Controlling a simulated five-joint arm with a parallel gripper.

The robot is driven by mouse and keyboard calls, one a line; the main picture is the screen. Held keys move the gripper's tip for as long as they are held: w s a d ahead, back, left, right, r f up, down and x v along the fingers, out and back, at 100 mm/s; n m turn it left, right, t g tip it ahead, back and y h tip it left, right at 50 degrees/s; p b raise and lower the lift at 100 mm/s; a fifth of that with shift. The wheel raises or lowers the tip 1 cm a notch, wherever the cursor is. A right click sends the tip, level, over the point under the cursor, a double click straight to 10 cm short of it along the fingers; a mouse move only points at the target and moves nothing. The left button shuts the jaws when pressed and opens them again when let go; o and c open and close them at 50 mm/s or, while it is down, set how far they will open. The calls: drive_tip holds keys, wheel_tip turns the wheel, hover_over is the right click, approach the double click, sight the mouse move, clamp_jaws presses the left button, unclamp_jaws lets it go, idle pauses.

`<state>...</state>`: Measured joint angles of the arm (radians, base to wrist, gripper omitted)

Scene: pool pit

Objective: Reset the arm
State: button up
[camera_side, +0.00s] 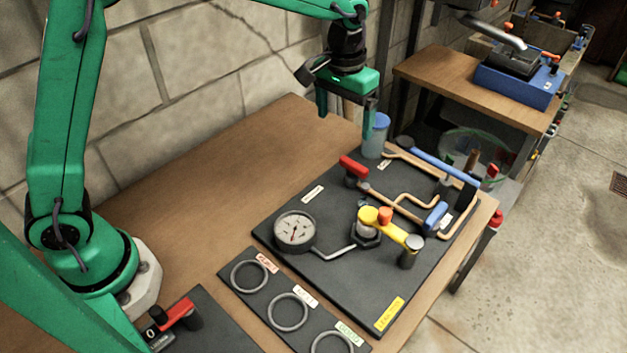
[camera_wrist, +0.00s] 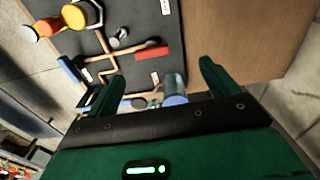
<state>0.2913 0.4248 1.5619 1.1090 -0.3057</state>
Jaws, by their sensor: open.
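My gripper (camera_side: 347,107) hangs from my green arm above the far edge of the wooden bench, fingers pointing down. In the wrist view my gripper (camera_wrist: 160,85) shows two green fingers set wide apart, with nothing held between them. A blue-capped cylinder (camera_side: 376,135) stands on the bench close to the gripper, just right of it in the side view. The same cylinder (camera_wrist: 175,92) shows beyond the fingers in the wrist view. I cannot tell the exact gap between gripper and cylinder.
A dark board (camera_side: 330,280) carries a gauge (camera_side: 295,231), copper pipes, red, blue and yellow handles. A ring panel (camera_side: 262,295) and a red-lever panel (camera_side: 215,335) lie nearer. The wooden bench (camera_side: 215,200) is bare at left. A block wall (camera_side: 200,60) stands behind.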

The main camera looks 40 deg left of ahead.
drive_tip(key=s+a+r+t, duration=0.2)
drive_tip(key=s+a+r, duration=0.7)
drive_tip(key=s, duration=0.3)
drive_tip(key=s+a+f+t, duration=0.1)
drive_tip(key=s+a, duration=0.1)
drive_tip(key=s, duration=0.4)
drive_tip(key=s+a+t, duration=0.2)
drive_tip(key=s+a, duration=0.1)
drive_tip(key=s, duration=0.4)
drive_tip(key=shift+s+a+f, duration=0.15)
drive_tip(key=shift+s+f, duration=0.05)
drive_tip(key=shift+f, duration=0.15)
